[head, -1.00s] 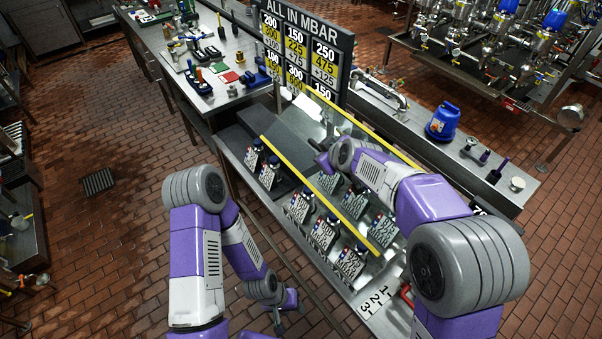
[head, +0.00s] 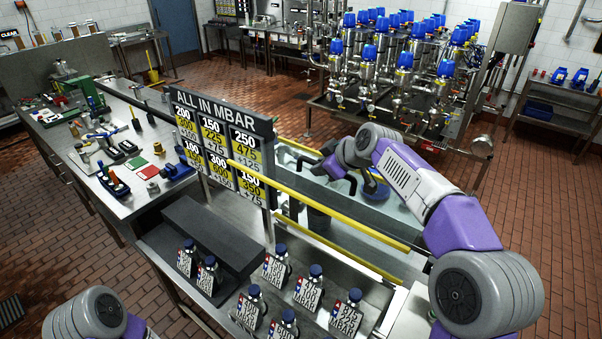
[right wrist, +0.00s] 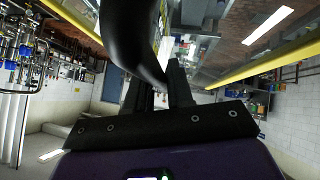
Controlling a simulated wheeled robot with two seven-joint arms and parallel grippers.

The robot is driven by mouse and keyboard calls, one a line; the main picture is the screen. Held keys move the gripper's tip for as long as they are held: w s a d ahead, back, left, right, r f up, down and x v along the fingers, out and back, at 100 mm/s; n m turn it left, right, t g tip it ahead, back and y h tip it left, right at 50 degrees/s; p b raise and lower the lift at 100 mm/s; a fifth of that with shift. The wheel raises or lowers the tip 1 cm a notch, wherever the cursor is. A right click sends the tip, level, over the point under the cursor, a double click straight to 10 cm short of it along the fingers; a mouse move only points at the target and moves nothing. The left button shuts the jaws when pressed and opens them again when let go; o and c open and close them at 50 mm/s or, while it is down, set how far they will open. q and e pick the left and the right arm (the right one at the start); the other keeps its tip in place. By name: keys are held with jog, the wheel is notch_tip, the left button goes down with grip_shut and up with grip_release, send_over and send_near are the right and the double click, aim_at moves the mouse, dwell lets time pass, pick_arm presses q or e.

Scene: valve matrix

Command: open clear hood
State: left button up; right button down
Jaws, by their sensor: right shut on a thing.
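The clear hood (head: 385,207) is a see-through panel with yellow edge bars, raised behind the rows of bottles. Its upper yellow bar (head: 320,204) runs from the sign down to the right. My right gripper (head: 335,172) is at the hood's far side, beneath my right forearm. In the right wrist view my right gripper (right wrist: 160,85) is shut on a thick black curved handle (right wrist: 133,35), seemingly the hood's. The exact grip is partly hidden. My left arm shows only at the bottom left; its gripper is out of frame.
Several tagged bottles (head: 276,265) stand uncovered in front of the hood. The pressure sign (head: 222,140) stands at the hood's left end. A steel bench (head: 75,190) with tools lies left. Pipework with blue caps (head: 400,75) stands behind, with open brick floor between.

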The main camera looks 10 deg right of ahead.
pick_arm(q)
jog(key=shift+w+a+f, duration=0.1)
jog(key=shift+w, duration=0.45)
pick_arm(e)
jog(key=shift+w+d+f, duration=0.15)
jog(key=shift+w+d, duration=0.2)
jog(key=shift+d, duration=0.15)
jog(key=shift+f, duration=0.1)
jog(key=c, duration=1.3)
grip_release()
jog(key=shift+o, duration=0.9)
jog(key=shift+w, duration=0.15)
jog(key=shift+a, duration=0.1)
pick_arm(q)
jog(key=shift+f+b, duration=0.55)
jog(key=shift+b, duration=0.05)
pick_arm(e)
jog(key=v, duration=0.7)
jog(key=shift+r, duration=0.3)
jog(key=shift+s, duration=0.2)
